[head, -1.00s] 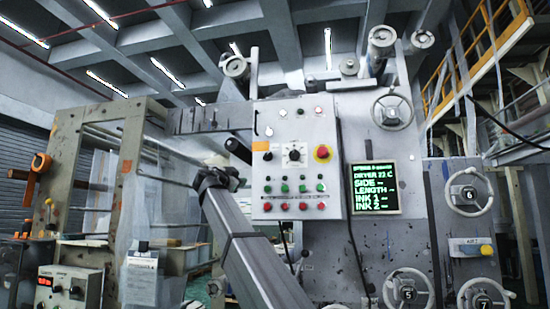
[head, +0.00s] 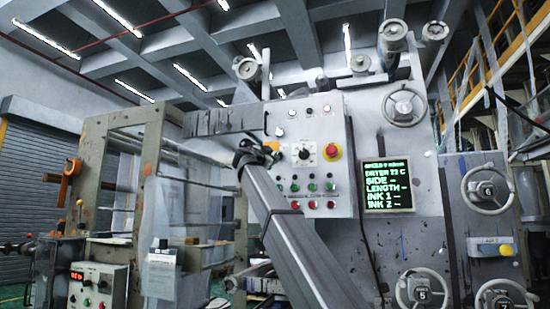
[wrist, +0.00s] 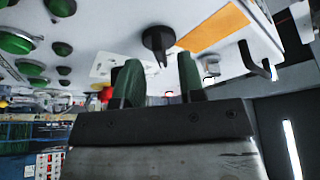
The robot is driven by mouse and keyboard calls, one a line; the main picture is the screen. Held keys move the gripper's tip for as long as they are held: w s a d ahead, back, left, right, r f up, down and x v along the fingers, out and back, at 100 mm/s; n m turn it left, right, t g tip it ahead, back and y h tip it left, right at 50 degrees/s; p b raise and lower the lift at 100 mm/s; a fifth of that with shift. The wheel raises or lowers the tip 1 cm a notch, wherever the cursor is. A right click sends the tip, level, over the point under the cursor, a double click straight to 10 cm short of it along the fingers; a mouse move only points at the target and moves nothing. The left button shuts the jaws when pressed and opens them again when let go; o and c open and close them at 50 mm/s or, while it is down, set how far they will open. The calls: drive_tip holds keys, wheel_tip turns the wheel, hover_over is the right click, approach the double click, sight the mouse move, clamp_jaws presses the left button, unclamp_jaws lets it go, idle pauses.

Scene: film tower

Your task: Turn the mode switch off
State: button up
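The grey control panel (head: 335,195) carries a black rotary switch beside an orange label (head: 272,146). In the wrist view the black switch (wrist: 158,40) shows its pointed handle next to the orange label (wrist: 213,26). I take it for the mode switch, but no lettering is legible. My gripper (head: 258,152) is in front of that part of the panel and hides the switch in the head view. In the wrist view my gripper (wrist: 160,78) is open, with green-tipped fingers either side of the switch's line. Contact cannot be told.
A second black selector (head: 303,153) on a white plate and a red emergency button (head: 332,152) sit to the right. Rows of green buttons (head: 312,187) and red buttons (head: 312,205) lie below. A hook-like handle (wrist: 255,60) juts out near the panel's edge.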

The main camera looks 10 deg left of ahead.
drive_tip(key=shift+x, duration=1.15)
clamp_jaws()
drive_tip(key=shift+n, duration=0.4)
drive_tip(key=shift+d+r+n+t+y, duration=0.15)
drive_tip(key=shift+n+y, duration=1.85)
drive_tip(key=shift+n, duration=2.05)
drive_tip(key=shift+d+n+t+y, duration=0.2)
drive_tip(key=shift+n+y, duration=1.8)
drive_tip(key=shift+n, duration=2.1)
drive_tip(key=shift+d+r+n+t+y, duration=0.15)
drive_tip(key=shift+n+y, duration=1.85)
drive_tip(key=shift+n, duration=2.05)
drive_tip(key=shift+a, duration=0.1)
